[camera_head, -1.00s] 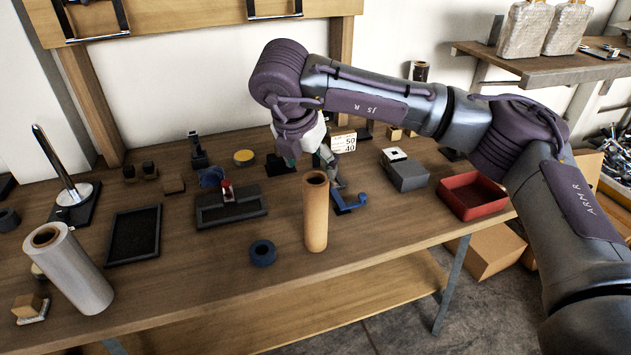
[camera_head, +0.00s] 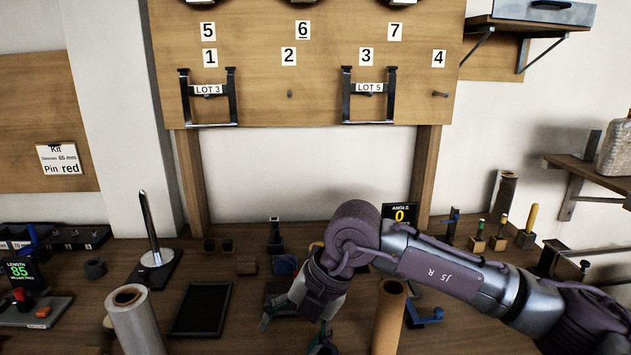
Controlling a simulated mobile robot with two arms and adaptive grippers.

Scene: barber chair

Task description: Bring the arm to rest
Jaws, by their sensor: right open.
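My right arm (camera_head: 450,275) comes in from the right, low over the workbench. My right gripper (camera_head: 294,330) points down above the bench, left of the tan roll (camera_head: 389,315). Its fingers are spread and I see nothing between them; the lower fingertip is partly cut off by the picture's bottom edge. My left gripper is not in view.
A pale roll (camera_head: 135,322), a dark tray (camera_head: 201,310) and a metal post on a base (camera_head: 150,250) stand to the left. A blue part (camera_head: 424,316) lies right of the tan roll. A numbered wooden board (camera_head: 290,90) stands behind the bench.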

